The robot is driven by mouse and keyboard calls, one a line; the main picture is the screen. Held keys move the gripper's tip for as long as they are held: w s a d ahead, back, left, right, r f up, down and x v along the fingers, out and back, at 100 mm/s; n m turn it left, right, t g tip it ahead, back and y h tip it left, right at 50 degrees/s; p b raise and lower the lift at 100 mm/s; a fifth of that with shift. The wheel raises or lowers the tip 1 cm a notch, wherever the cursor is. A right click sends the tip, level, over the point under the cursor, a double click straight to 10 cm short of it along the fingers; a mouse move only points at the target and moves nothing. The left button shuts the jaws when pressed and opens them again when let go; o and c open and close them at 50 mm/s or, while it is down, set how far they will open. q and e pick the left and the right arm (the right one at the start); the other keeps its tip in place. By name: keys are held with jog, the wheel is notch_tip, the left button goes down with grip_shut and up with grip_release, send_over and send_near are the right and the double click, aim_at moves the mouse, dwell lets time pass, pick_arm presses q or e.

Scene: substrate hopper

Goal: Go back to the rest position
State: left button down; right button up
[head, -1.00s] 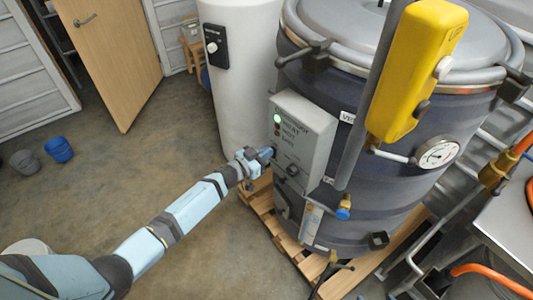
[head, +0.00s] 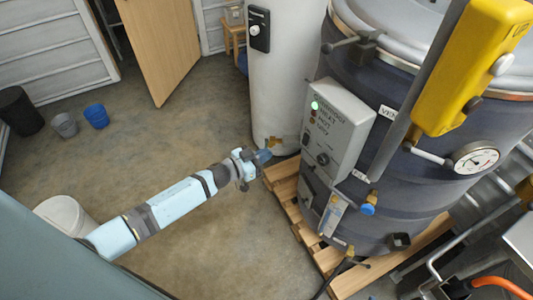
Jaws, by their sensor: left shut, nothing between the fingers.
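My left arm reaches in from the lower left. Its gripper (head: 262,156) is shut and empty, in front of the white cylinder's foot and to the left of the grey control box. The control box (head: 337,128) is fixed to the dark drum-shaped vessel (head: 440,190) and shows a lit green lamp (head: 314,105). A gap shows between the gripper and the box. My right gripper is not in view.
The vessel stands on a wooden pallet (head: 285,197). A white cylinder (head: 285,80) stands behind. A yellow box (head: 470,65) on a grey pole and a gauge (head: 476,159) are at right. Buckets (head: 96,115) stand at left. The floor (head: 190,140) between is mostly clear.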

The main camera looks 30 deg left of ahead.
pick_arm(q)
jog(key=shift+s, duration=0.1)
jog(key=s+d+f+n+g+y, duration=0.1)
jog(key=s+d+f+y, duration=0.1)
jog(key=s, duration=1.1)
jog(key=s+d+f+n+g+y, duration=0.2)
jog(key=s+d+y, duration=0.1)
jog(key=s, duration=1)
jog(key=shift+d+g+y, duration=0.3)
jog(key=shift+d+y, duration=0.1)
jog(key=shift+y, duration=0.1)
